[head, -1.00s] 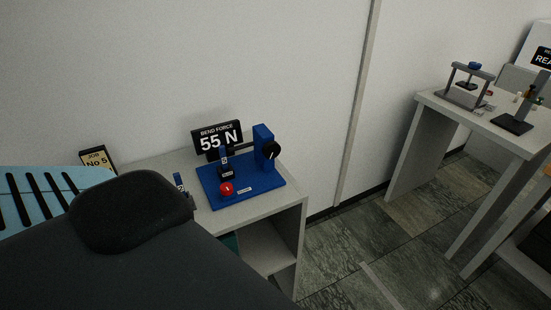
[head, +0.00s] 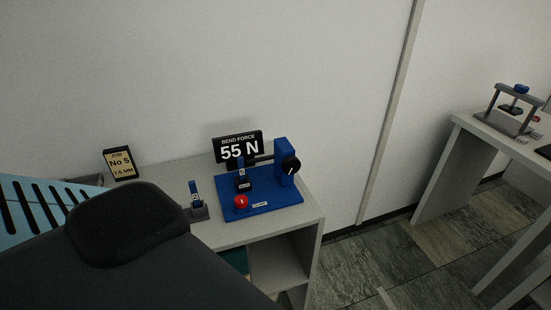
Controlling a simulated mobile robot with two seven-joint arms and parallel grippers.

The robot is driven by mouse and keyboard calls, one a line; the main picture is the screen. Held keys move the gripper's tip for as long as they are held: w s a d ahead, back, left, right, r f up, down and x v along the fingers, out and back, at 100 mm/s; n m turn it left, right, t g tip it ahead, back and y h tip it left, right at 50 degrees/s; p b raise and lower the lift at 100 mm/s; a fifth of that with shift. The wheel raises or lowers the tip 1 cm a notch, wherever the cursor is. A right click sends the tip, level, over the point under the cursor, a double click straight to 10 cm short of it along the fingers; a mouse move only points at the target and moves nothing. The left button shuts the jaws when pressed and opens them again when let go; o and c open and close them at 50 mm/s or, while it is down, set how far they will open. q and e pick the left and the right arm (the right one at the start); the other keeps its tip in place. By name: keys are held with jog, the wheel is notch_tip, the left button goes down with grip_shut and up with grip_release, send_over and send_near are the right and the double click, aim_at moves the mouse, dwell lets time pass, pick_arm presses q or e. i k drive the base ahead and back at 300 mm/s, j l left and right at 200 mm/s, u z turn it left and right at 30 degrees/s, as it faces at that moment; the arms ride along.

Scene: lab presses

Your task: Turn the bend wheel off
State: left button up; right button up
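The bend wheel, a black round knob with a white mark (head: 291,165), sits on the right side of a blue upright (head: 283,150). The upright stands on a blue base plate (head: 272,201). A black sign (head: 238,148) behind it reads "BEND FORCE 55 N". A red knob (head: 241,202) sits at the front left of the plate, and a small black and blue block (head: 243,181) stands behind it. Neither of my grippers shows in the head view. A dark part of my own body covers the lower left.
The rig stands on a grey shelf table (head: 228,235) against the wall. A job card "No 5" (head: 119,164) and a small holder with a blue tag (head: 198,205) stand left of it. A second table (head: 490,134) with a press (head: 515,110) is at right, with floor between.

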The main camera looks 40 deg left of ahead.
aim_at(290, 165)
jog(key=i+l+u, duration=0.1)
jog(key=i+u, duration=0.25)
jog(key=u, duration=0.2)
jog(key=i+l+u, duration=0.25)
jog(key=u, duration=0.25)
jog(key=i+l+u, duration=0.4)
jog(key=u, duration=0.15)
jog(key=i+l+u, duration=0.2)
jog(key=l+u, duration=0.35)
jog(key=i+l+u, duration=0.1)
jog(key=l+u, duration=0.95)
jog(key=k+l+u, duration=0.1)
jog(key=l+u, duration=0.45)
jog(key=k+l+u, duration=0.2)
jog(key=l+u, duration=0.2)
jog(key=u, duration=0.15)
